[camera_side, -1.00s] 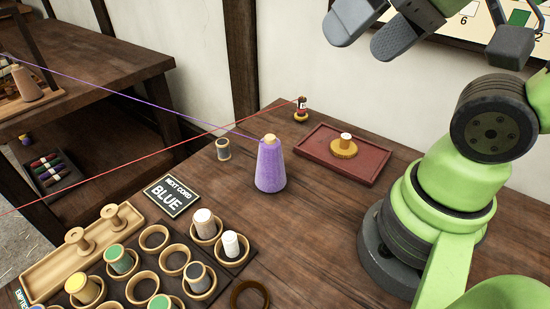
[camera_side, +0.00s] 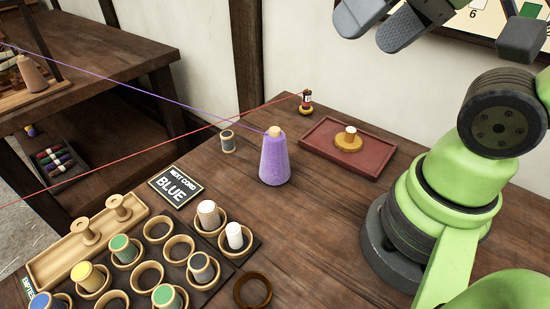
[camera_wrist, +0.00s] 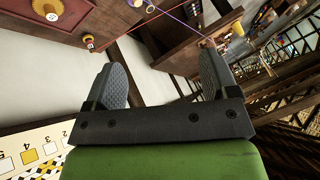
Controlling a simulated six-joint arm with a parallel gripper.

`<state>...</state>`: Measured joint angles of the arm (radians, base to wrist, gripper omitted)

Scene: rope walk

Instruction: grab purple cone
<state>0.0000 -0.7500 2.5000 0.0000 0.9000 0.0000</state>
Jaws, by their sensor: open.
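The purple cone (camera_side: 274,160) stands upright on the wooden table in the side view, with a purple thread running from its top to the upper left. My gripper (camera_side: 382,22) is high at the top right of the side view, well above and apart from the cone. Its two dark fingers are spread and empty, as the wrist view (camera_wrist: 164,62) also shows.
A red tray (camera_side: 318,152) holding a spool lies right of the cone. A small grey spool (camera_side: 228,141) and a "NEXT CORD BLUE" sign (camera_side: 175,187) are left of it. A rack of ring holders (camera_side: 145,272) fills the front left. A red thread crosses behind.

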